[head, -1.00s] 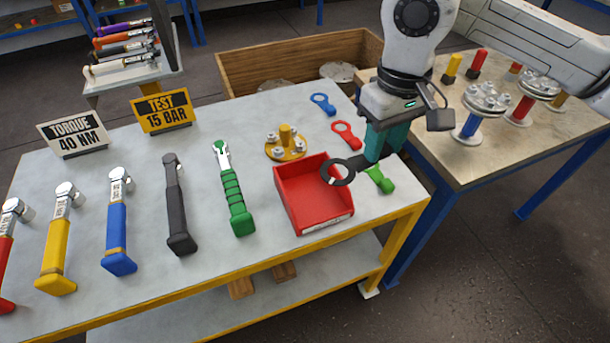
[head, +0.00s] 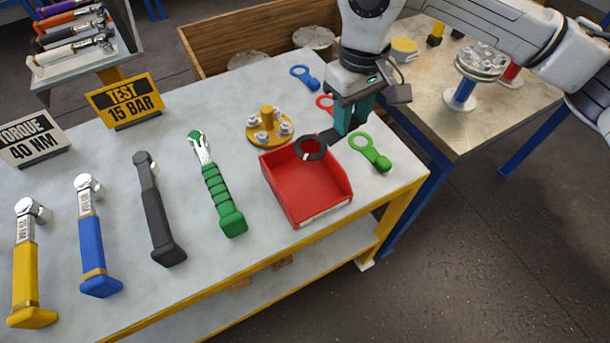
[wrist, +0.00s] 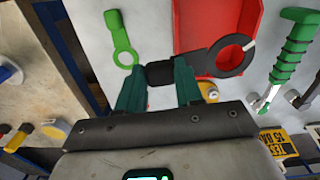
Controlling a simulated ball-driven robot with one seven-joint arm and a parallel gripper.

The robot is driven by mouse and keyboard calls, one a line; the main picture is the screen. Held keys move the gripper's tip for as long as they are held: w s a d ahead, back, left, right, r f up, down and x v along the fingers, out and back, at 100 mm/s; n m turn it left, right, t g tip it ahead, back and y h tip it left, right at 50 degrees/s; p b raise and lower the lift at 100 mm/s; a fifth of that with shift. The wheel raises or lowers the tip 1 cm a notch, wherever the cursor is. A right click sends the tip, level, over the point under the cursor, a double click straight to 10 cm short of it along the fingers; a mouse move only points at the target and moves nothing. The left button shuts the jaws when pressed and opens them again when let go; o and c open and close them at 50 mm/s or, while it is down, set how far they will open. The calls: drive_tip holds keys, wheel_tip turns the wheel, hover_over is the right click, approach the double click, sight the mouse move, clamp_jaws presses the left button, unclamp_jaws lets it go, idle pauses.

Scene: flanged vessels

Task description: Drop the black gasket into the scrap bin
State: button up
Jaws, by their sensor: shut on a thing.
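The black gasket (head: 311,148) is a flat ring with a handle tab. My gripper (head: 344,127) is shut on the tab, and the ring hangs over the back part of the red bin (head: 309,190), which has a pale label on its front edge. In the wrist view the gasket (wrist: 231,54) sticks out to the right from between the teal fingers (wrist: 160,84), with its ring over the red bin (wrist: 212,22). The bin looks empty where its floor shows. Its label cannot be read.
A green gasket (head: 371,152) lies right of the bin, a blue one (head: 304,77) and a partly hidden red one (head: 324,103) behind it. A bolted yellow flange (head: 267,128) stands at its back left. Several torque wrenches, including a green one (head: 217,187), lie left.

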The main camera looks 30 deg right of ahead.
drive_tip(key=shift+f, duration=0.45)
drive_tip(key=o, duration=1)
drive_tip(key=shift+c, duration=0.2)
wheel_tip(320, 180, up, 11)
drive_tip(key=shift+s+f, duration=0.1)
drive_tip(key=shift+f, duration=0.1)
